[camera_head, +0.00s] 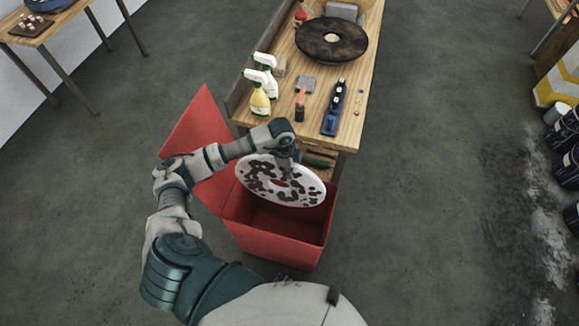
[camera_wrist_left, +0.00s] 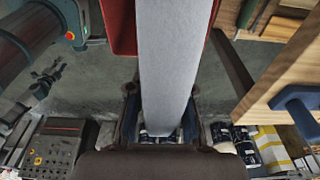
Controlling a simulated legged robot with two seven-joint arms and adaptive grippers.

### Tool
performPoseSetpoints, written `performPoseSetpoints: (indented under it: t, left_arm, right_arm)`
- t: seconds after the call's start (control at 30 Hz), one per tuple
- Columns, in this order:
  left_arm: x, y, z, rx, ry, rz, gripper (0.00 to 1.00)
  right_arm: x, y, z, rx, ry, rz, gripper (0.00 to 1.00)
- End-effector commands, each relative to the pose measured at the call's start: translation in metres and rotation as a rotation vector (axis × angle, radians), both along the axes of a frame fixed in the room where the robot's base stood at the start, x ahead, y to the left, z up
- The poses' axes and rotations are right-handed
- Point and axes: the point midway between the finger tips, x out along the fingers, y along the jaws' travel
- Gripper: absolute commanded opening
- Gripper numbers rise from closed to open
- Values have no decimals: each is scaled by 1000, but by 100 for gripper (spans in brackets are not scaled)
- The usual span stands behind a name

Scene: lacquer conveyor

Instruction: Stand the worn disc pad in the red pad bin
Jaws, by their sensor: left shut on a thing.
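The worn disc pad (camera_head: 254,183) is white with dark blotches and a centre hole. My left gripper (camera_head: 287,160) is shut on the pad's upper edge and holds it tilted above the opening of the red pad bin (camera_head: 270,243). The bin's lid (camera_head: 200,125) stands open at the left. In the left wrist view the pad (camera_wrist_left: 172,70) shows edge-on as a pale band between the fingers (camera_wrist_left: 160,125), with part of the red bin (camera_wrist_left: 122,30) behind it. The pad hides part of the bin's inside. My right gripper is not in view.
A wooden workbench (camera_head: 335,135) stands just beyond the bin. It holds spray bottles (camera_head: 260,101), a blue tool (camera_head: 334,107), a scraper-like tool (camera_head: 301,95) and a dark round disc (camera_head: 331,40). Dark cans stand at the right (camera_head: 567,168). The floor right of the bin is clear.

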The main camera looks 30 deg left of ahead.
Motion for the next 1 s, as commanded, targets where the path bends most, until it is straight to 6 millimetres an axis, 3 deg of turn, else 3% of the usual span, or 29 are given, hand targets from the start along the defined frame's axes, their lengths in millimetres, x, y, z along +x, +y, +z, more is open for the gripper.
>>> performPoseSetpoints:
  t: [0.27,0.5,1.0]
  left_arm:
    - [0,1,-34,-2,1,0,0]
    - [0,2,-60,-2,1,0,0]
    - [0,1,-94,-2,0,1,0]
  right_arm:
    - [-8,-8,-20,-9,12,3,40]
    - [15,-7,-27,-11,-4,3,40]
    - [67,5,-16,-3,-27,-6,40]
